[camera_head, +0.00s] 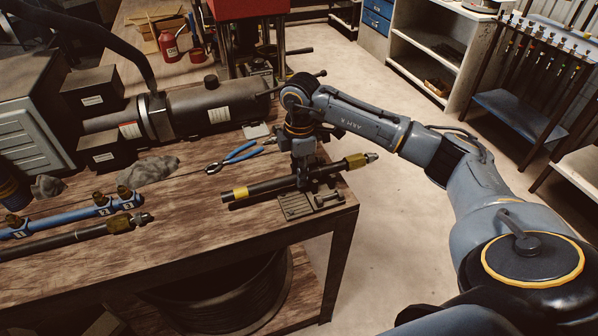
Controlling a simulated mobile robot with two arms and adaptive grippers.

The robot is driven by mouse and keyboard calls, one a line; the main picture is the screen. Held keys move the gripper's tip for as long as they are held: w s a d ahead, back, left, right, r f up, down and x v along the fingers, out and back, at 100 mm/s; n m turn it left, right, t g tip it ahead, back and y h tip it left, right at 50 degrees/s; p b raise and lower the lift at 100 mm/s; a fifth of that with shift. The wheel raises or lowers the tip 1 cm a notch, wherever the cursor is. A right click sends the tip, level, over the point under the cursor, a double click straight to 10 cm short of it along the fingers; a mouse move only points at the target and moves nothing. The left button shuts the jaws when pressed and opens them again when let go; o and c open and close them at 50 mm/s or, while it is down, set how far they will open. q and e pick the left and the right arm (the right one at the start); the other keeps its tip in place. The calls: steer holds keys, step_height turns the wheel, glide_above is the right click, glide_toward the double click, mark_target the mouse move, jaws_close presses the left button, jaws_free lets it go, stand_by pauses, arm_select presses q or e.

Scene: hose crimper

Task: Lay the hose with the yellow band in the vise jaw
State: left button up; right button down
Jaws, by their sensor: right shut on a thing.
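The black hose with the yellow band (270,186) lies slantwise over the front right of the workbench. Its yellow band (240,192) is near the left end, and a brass fitting is at the right end, reaching past the bench's right edge. My right gripper (305,178) points down and is shut on the hose at about its middle. The gripper hides that part of the hose. A dark metal piece with a grooved plate and a small bar (310,203), possibly the vise, sits just below at the bench corner. I cannot tell whether the hose touches it. My left gripper is not in view.
Blue-handled pliers (240,154) lie behind the hose. Blue and black hoses with brass fittings (75,218) lie at the left. A large dark cylinder (205,108) stands behind, with grey rags (148,170) before it. The wood between left hoses and held hose is clear.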

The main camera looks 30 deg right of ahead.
steer(key=shift+f, duration=0.1)
stand_by(0.3)
steer(key=c, duration=1.1)
jaws_free()
